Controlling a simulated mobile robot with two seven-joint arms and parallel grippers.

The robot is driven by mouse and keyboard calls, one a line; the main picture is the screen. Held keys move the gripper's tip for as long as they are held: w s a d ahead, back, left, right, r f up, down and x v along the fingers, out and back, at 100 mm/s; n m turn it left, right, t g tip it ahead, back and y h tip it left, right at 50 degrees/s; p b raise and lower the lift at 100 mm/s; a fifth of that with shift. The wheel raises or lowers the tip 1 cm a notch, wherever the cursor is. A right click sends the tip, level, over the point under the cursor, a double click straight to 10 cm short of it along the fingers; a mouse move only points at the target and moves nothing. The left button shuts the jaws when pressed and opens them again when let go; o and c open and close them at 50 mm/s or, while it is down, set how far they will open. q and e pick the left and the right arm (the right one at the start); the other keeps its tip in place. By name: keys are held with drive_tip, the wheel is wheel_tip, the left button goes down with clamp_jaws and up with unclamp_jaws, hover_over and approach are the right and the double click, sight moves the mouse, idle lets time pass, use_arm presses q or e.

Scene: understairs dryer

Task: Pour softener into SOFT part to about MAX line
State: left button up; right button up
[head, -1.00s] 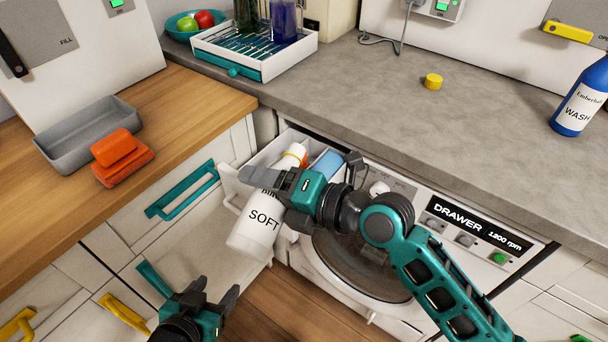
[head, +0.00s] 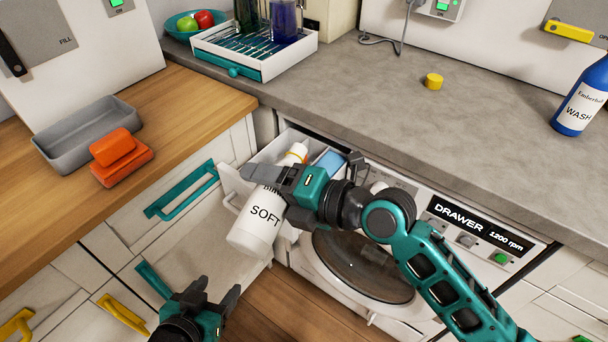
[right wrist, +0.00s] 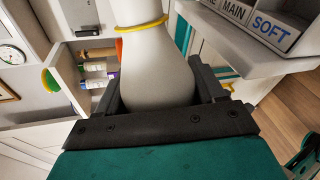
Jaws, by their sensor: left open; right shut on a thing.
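The white softener bottle marked SOFT (head: 257,228) is tilted in the head view, its base at lower left and its neck toward the open dispenser drawer (head: 262,152). My right gripper (head: 268,180) is shut around its body. The right wrist view shows the bottle's body (right wrist: 155,75) between the fingers, with a yellow ring at the neck. The drawer's labels MAIN and SOFT (right wrist: 272,30) show there at upper right. The bottle's mouth, any liquid and the MAX line cannot be made out. My left gripper (head: 218,298) is open and empty, low in front of the cabinets.
A yellow cap (head: 433,81) and a blue WASH bottle (head: 581,100) stand on the grey counter (head: 400,120). The white machine (head: 440,240) is below it. A grey tray (head: 72,150) and orange sponges (head: 120,165) lie on the wooden counter. Teal and yellow handles jut from the cabinets.

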drive_tip(key=shift+w+m+b, duration=0.15)
drive_tip(key=shift+m+b, duration=0.15)
drive_tip(key=shift+m, duration=0.3)
idle(2.4)
